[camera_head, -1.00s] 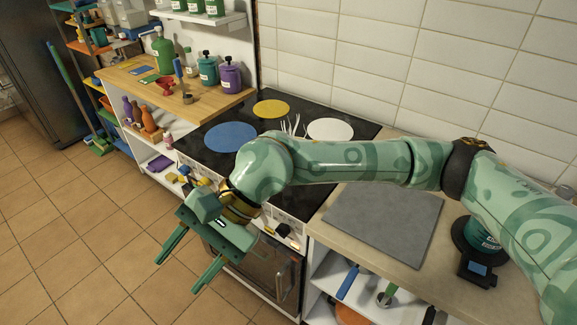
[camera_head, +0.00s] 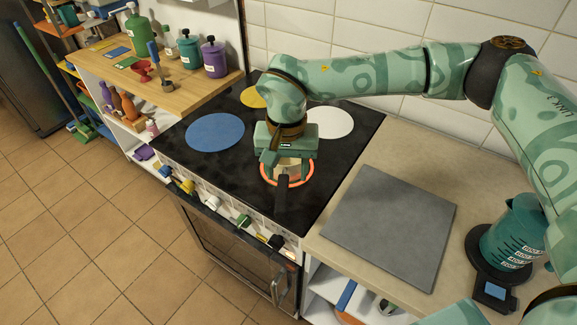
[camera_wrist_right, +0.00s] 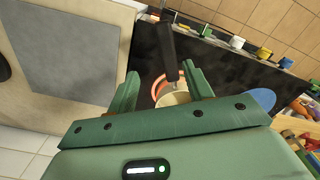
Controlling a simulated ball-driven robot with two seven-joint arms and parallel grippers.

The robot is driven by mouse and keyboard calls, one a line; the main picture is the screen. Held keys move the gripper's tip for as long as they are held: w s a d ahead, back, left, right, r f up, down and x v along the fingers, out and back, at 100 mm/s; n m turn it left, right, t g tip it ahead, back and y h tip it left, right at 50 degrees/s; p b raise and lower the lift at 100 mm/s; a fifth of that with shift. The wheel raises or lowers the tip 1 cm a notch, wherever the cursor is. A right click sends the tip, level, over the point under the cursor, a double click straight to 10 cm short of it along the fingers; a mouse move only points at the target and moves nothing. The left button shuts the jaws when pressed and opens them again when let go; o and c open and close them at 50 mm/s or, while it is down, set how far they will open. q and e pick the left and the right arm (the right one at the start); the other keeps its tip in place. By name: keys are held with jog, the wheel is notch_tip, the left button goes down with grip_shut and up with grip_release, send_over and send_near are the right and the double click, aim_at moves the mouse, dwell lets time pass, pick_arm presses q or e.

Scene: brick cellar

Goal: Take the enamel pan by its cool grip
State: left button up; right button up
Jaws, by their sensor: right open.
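The enamel pan is small and cream, with a dark grip (camera_head: 283,190) pointing to the stove's front edge. It sits on a glowing orange ring (camera_head: 309,176) at the front right of the black hob. My right gripper (camera_head: 287,172) points down over the pan, open, and hides much of it. In the right wrist view the cream pan (camera_wrist_right: 174,98) shows beyond and between the open fingers (camera_wrist_right: 162,76), and the dark grip (camera_wrist_right: 167,48) extends away from it. I cannot tell whether the fingers touch the pan. My left gripper is out of view.
Blue (camera_head: 215,131), yellow and white (camera_head: 333,122) discs cover other hob spots. A grey slab (camera_head: 390,223) lies on the counter at right, near a teal jug (camera_head: 513,232) on a black base. Knobs (camera_head: 243,221) line the stove front. Bottles stand on the wooden top at left.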

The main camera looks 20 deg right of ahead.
send_over(282, 194)
jog(key=f, duration=0.4)
jog(key=shift+s+a, duration=0.15)
jog(key=shift+a, duration=0.15)
jog(key=shift+d+f, duration=0.25)
jog(key=shift+f, duration=0.5)
notch_tip(282, 194, down, 5)
jog(key=shift+b, duration=0.35)
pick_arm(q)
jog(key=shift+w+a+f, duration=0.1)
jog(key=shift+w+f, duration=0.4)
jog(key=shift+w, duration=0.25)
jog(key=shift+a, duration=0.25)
pick_arm(e)
grip_shut()
